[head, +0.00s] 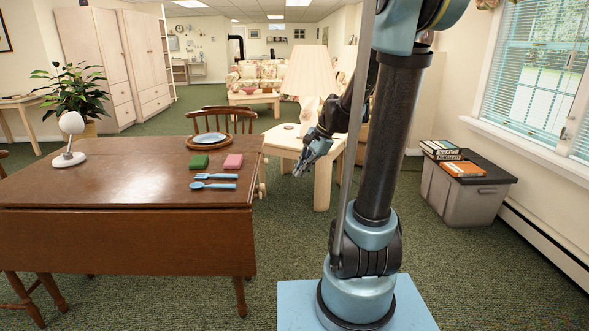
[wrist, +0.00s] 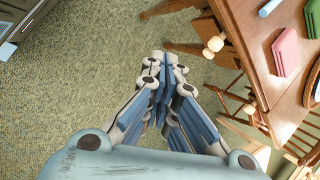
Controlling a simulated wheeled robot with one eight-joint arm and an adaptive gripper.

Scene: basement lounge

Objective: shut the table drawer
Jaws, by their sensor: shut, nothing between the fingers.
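The brown wooden table (head: 120,222) stands at the left in the head view. At its right end a pale round knob (head: 262,188) shows edge-on. In the wrist view the table's end (wrist: 248,52) is at the upper right, and the knob (wrist: 213,46) sticks out from a brown front. I cannot tell how far the drawer stands out. My gripper (head: 301,172) is in the air to the right of the table's end, apart from it. In the wrist view my gripper (wrist: 167,62) is shut and empty, with the knob to its right.
A pale side table (head: 322,185) with a lamp is behind my gripper. Green carpet lies clear between.

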